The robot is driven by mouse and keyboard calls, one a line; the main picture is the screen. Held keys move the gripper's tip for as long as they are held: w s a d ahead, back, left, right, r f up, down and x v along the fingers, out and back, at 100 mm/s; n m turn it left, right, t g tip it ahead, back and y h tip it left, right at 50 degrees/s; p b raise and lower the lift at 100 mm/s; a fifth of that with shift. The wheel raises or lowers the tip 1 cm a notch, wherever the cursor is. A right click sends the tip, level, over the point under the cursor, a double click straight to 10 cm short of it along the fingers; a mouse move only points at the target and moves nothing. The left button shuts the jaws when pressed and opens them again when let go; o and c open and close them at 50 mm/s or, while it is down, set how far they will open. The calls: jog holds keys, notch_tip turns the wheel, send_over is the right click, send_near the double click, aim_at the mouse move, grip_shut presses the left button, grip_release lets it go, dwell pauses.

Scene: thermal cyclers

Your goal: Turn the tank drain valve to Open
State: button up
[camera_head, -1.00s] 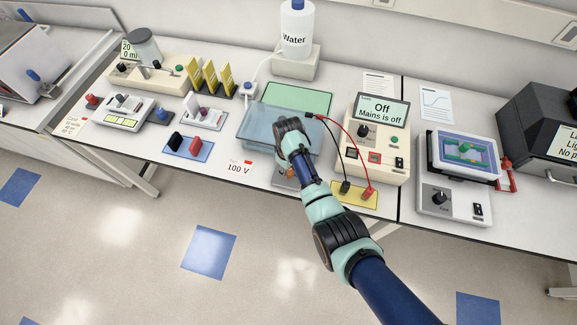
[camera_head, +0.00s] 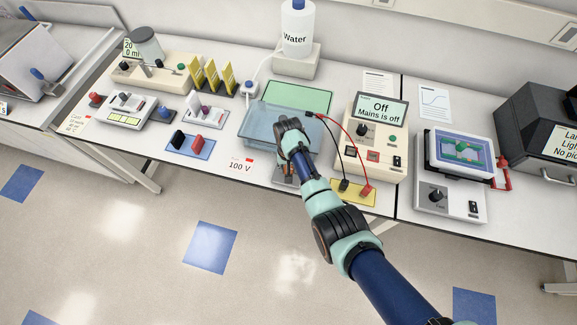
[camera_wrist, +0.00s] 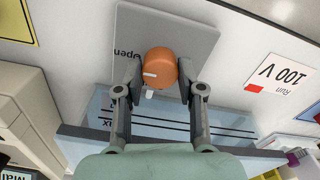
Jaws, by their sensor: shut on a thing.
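The tank drain valve is an orange round knob (camera_wrist: 160,66) on a grey plate (camera_wrist: 185,28), in the wrist view's upper middle. My gripper (camera_wrist: 158,78) is shut on it, one finger on each side. A white mark on the knob's face points to the left in the picture. The word "Open", upside down there, is printed on the plate to the knob's upper left. Other lettering on the plate is hidden. In the head view the grey plate (camera_head: 279,174) sits at the bench's front edge, before the blue tank (camera_head: 262,125), and my arm covers most of the knob.
A power supply (camera_head: 372,135) reading "Off, Mains is off" stands right of the tank. Black and red leads run down to a yellow plate (camera_head: 353,197). A "100 V" card (camera_head: 239,165) lies left of the valve. A Water bottle (camera_head: 298,30) stands behind the tank.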

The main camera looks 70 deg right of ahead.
jog(key=shift+r+m, duration=0.1)
jog(key=shift+m, duration=0.2)
jog(key=o, duration=1.1)
jog(key=shift+o, duration=0.2)
notch_tip(320, 180, up, 12)
